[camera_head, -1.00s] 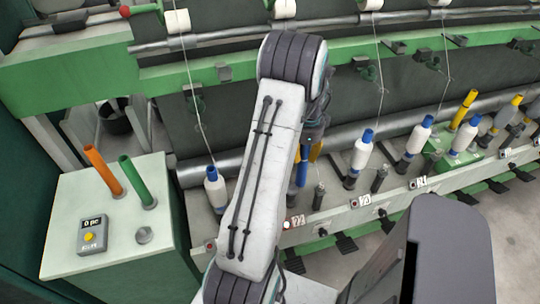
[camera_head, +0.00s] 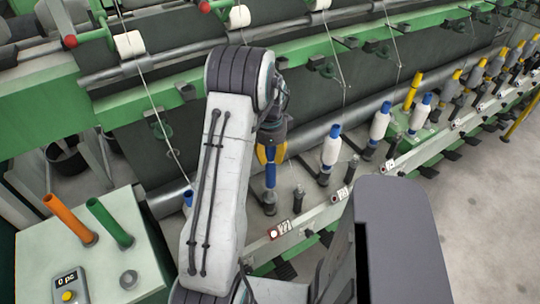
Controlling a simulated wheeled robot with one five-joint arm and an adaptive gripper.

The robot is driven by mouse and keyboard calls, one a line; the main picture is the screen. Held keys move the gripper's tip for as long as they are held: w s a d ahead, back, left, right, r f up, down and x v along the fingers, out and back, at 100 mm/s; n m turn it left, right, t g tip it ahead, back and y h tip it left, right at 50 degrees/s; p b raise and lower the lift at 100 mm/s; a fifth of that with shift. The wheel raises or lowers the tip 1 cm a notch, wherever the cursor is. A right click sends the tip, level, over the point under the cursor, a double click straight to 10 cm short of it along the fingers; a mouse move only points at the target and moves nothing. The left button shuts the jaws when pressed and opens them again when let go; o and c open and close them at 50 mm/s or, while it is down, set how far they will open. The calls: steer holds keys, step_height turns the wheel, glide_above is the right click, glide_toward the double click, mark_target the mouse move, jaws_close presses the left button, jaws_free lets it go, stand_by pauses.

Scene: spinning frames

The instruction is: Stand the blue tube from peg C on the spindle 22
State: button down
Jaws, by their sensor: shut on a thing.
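My gripper (camera_head: 272,153), partly hidden behind my arm, has its yellow fingers shut on the upper part of a blue tube (camera_head: 270,178). The tube is upright. It is in line with a dark spindle base (camera_head: 268,208) just behind the number plate 22 (camera_head: 281,229). I cannot tell whether the tube is around the spindle or just above it. On the pale green stand, an empty round holder (camera_head: 128,280) is in front of the green tube (camera_head: 109,222) and the orange tube (camera_head: 70,219).
A bare spindle (camera_head: 298,199) stands close right of the tube. Bobbins with white yarn (camera_head: 331,152) stand further right along the rail. A partly hidden bobbin (camera_head: 188,199) is left of my arm. Threads hang down from above. Grey floor is clear at right.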

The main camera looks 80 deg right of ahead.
mark_target(270, 170)
steer(key=shift+f+b, duration=2.15)
steer(key=shift+f, duration=0.9)
steer(key=shift+f+b, duration=0.35)
steer(key=shift+b, duration=0.05)
steer(key=c, duration=0.9)
jaws_free()
steer(key=shift+c, duration=0.2)
step_height(270, 170, up, 12)
steer(key=shift+a, duration=0.15)
